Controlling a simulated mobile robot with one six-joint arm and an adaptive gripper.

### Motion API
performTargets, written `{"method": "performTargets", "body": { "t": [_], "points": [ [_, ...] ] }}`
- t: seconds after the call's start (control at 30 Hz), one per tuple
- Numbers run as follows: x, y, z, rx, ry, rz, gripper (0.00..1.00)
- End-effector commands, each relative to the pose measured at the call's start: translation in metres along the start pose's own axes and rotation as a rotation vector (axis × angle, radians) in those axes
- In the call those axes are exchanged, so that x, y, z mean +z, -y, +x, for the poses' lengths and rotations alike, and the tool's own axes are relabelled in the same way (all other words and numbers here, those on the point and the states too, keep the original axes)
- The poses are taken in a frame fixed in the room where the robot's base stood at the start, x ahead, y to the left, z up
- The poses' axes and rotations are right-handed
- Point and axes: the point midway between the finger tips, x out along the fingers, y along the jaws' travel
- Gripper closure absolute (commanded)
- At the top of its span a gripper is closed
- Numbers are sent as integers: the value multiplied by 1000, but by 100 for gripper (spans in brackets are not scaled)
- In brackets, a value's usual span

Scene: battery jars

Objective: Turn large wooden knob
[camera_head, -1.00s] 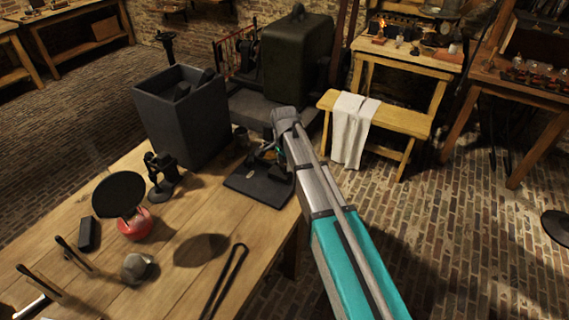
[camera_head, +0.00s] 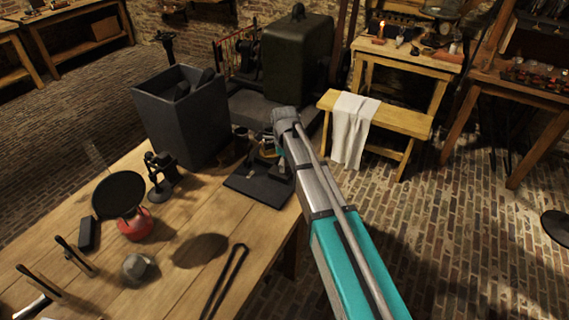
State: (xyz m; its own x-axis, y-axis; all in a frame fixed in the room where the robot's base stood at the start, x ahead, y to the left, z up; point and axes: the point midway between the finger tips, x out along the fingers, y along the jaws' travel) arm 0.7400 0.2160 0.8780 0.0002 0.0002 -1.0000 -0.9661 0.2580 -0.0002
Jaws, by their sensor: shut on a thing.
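A small device on a flat black base (camera_head: 258,186) stands near the right edge of the wooden table, in front of the dark box. My gripper (camera_head: 266,152) is at the end of my arm, low over this base, and is small and partly hidden by my wrist. It is shut on a small part of the device, which I take to be the large wooden knob. The knob itself is hidden or too small to make out clearly.
A dark open box (camera_head: 190,130) stands left of my gripper. A black stand (camera_head: 162,178), a red canister (camera_head: 136,226) under a black disc and long tongs (camera_head: 226,280) are on the table (camera_head: 190,275). A bench (camera_head: 398,122) stands to the right.

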Motion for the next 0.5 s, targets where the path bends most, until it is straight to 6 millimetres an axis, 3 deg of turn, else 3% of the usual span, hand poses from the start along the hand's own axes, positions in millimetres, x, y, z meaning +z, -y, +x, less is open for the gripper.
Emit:
{"method": "performTargets", "body": {
  "t": [0.5],
  "points": [
    [-1,0,0,0,-2,270,86]
  ]
}}
